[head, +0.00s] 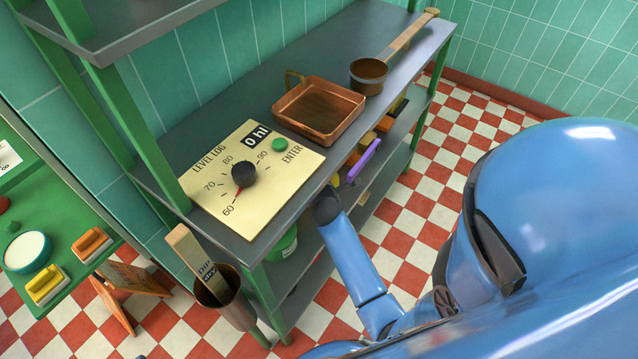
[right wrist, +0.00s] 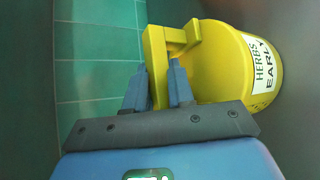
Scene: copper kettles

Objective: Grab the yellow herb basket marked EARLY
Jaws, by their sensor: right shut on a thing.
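The yellow herb basket (right wrist: 215,75) shows in the right wrist view, lying sideways in the picture, with a white label reading HERBS EARLY (right wrist: 262,65). Its squared yellow handle (right wrist: 155,50) is at the fingers. My right gripper (right wrist: 158,82) is shut on this handle. In the head view my right arm reaches to the shelf below the grey top, and its fingers are hidden there. Small yellow parts show under the edge, but I cannot tell which is this basket. My left gripper is not in view.
The grey top (head: 225,105) holds a level panel (head: 255,205), a square copper pan (head: 320,112) and a long-handled copper pan (head: 369,76). A purple bar (head: 365,160) and a green tub (head: 283,245) are below. A metal holder (head: 222,308) hangs at the front corner.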

